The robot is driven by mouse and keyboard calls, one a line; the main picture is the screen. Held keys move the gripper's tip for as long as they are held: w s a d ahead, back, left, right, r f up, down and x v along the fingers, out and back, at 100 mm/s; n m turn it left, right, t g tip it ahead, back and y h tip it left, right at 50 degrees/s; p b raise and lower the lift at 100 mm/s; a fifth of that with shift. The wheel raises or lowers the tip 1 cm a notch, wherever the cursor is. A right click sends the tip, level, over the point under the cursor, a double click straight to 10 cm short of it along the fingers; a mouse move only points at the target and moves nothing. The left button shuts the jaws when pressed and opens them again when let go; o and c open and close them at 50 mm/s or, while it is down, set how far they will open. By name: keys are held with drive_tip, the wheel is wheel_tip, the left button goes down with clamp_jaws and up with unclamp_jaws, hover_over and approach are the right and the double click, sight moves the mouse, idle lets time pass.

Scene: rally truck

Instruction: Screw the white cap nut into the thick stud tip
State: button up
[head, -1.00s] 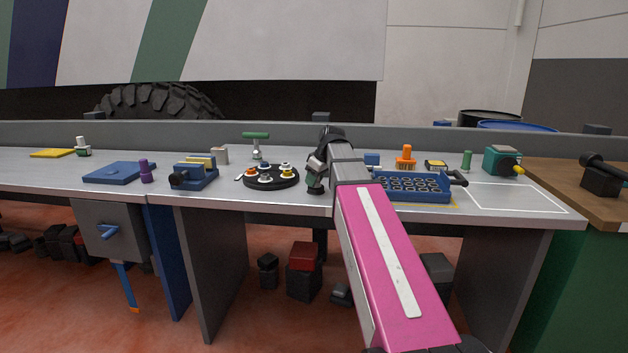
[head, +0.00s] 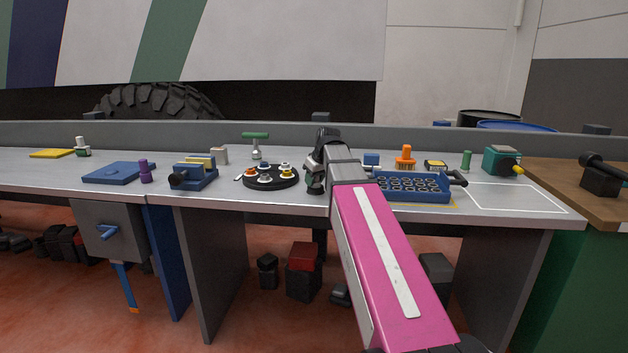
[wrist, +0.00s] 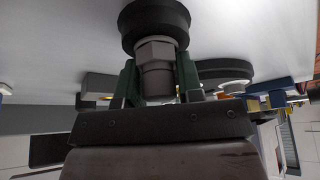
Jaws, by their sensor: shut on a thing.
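In the wrist view a pale grey hexagonal nut with a round capped end (wrist: 156,55), which looks like the white cap nut in shade, sits against a round black base (wrist: 155,22). My gripper (wrist: 157,88) has its green fingers closed on either side of the nut's capped end. Any stud tip is hidden behind the nut and base. In the head view my gripper (head: 315,180) points down at the bench top, between the round black tray and the blue rack; the nut cannot be made out there.
The round black tray (head: 258,184) with several nuts on white discs is close on the left. The blue rack (head: 412,197) is close on the right. The white-outlined area (head: 515,198) is clear.

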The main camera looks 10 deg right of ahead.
idle(0.3)
drive_tip(key=shift+d+m+h, duration=0.1)
drive_tip(key=shift+m+h, duration=0.3)
drive_tip(key=shift+m, duration=0.5)
drive_tip(key=shift+m+h, duration=0.3)
drive_tip(key=shift+m, duration=0.5)
drive_tip(key=o, duration=0.5)
drive_tip(key=shift+n+y, duration=0.4)
drive_tip(key=shift+n, duration=0.5)
